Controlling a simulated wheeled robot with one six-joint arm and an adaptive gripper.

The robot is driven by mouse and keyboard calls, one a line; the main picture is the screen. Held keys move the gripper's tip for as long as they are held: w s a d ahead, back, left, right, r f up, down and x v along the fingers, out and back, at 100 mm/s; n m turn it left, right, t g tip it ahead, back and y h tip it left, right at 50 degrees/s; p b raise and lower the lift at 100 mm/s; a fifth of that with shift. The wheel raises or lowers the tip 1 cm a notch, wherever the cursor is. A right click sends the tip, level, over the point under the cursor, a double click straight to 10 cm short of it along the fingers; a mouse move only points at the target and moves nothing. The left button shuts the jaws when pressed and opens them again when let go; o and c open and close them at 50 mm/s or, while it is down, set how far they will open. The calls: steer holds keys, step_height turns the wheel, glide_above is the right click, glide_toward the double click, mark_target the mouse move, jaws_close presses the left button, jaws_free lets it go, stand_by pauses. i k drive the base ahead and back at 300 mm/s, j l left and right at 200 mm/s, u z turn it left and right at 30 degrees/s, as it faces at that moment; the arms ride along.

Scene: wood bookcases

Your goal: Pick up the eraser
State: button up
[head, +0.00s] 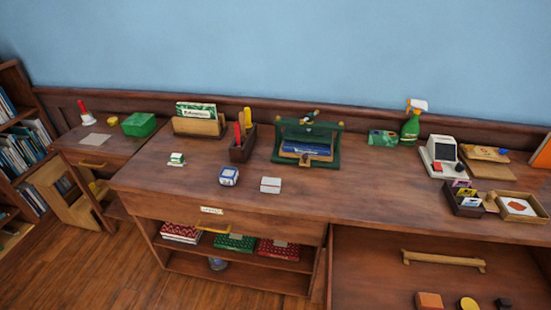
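Three small blocks lie on the wooden desk top (330,208), and I cannot tell for sure which is the eraser. A plain white block (271,185) with a pale grey front lies near the front edge. A white and blue block (228,176) sits just left of it. A smaller white and green block (177,159) lies farther left. All three stand apart, with bare wood around them. My gripper is not in this view.
Behind the blocks stand a card holder (198,126), a pen box (242,147) and a green rack with blue books (308,145). A spray bottle (412,124), a card terminal (440,155) and trays (520,208) fill the right. The desk's middle front is clear.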

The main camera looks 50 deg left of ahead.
mark_target(177, 160)
steer(key=u, duration=1.9)
steer(key=i+j+z, duration=0.1)
steer(key=j+z, duration=1.05)
steer(key=j, duration=0.15)
steer(key=i, duration=0.05)
